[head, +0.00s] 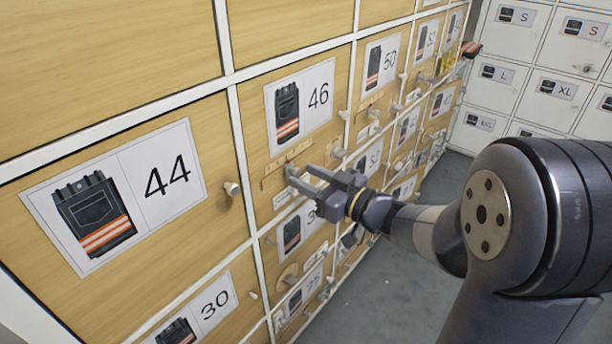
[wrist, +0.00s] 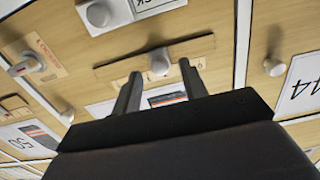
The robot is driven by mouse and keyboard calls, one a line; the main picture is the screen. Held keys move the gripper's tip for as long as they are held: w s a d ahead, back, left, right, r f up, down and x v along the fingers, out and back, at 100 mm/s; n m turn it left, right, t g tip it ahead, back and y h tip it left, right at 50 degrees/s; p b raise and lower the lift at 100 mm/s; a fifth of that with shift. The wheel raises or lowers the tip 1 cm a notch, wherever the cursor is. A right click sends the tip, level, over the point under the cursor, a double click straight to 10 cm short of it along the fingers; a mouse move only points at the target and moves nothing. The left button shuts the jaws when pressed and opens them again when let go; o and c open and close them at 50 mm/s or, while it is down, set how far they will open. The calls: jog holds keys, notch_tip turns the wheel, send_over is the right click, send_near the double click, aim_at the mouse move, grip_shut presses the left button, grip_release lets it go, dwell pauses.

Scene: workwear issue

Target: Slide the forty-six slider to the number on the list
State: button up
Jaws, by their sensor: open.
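The forty-six door (head: 256,140) carries a label (head: 301,104) with a dark trouser picture and the number 46. Below the label is its slider strip (head: 273,181), a wooden bar partly hidden by my gripper in the head view. My gripper (head: 300,172) is open in front of the strip. A digit shows on the strip, too small to read surely. I see no readable list.
The 50 door (head: 381,70) and several more with knobs stand to the right. White lockers (head: 535,75) marked S, L and XL are at the back. Grey floor (head: 375,300) is clear.

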jog(key=p+v, duration=0.1)
jog(key=v, duration=0.8)
jog(key=shift+s+d, duration=0.25)
jog(key=shift+d, duration=0.05)
jog(key=b+x, duration=0.1)
jog(key=x, duration=1)
jog(key=shift+w+d, duration=0.35)
jog(key=shift+d, duration=0.05)
jog(key=shift+r, duration=0.15)
